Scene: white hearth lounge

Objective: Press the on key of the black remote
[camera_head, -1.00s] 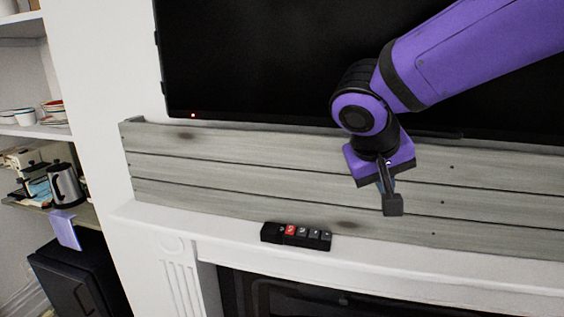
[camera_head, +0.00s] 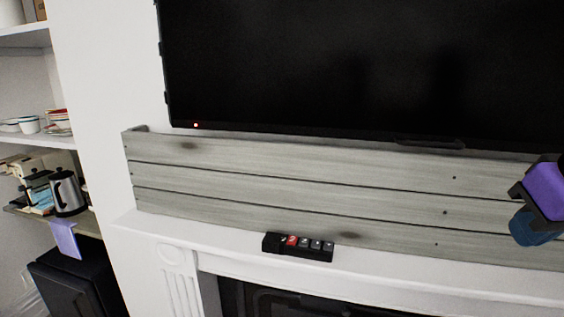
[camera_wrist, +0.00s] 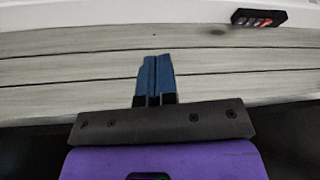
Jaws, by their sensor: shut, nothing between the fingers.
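The black remote (camera_head: 298,247) lies on the white mantel shelf, below the grey plank board. It has one red key (camera_head: 292,240) near its left end and several dark grey keys to the right of it. The remote also shows at the upper right of the wrist view (camera_wrist: 259,18). My gripper (camera_head: 535,232) is at the right edge of the head view, well to the right of the remote and apart from it. In the wrist view its blue fingers (camera_wrist: 154,76) are together with nothing between them, over the planks.
A black television (camera_head: 360,70) with a small red light (camera_head: 195,125) hangs above the plank board (camera_head: 300,180). The mantel (camera_head: 420,272) is clear on both sides of the remote. Shelves with a kettle (camera_head: 67,192) and dishes stand at the left.

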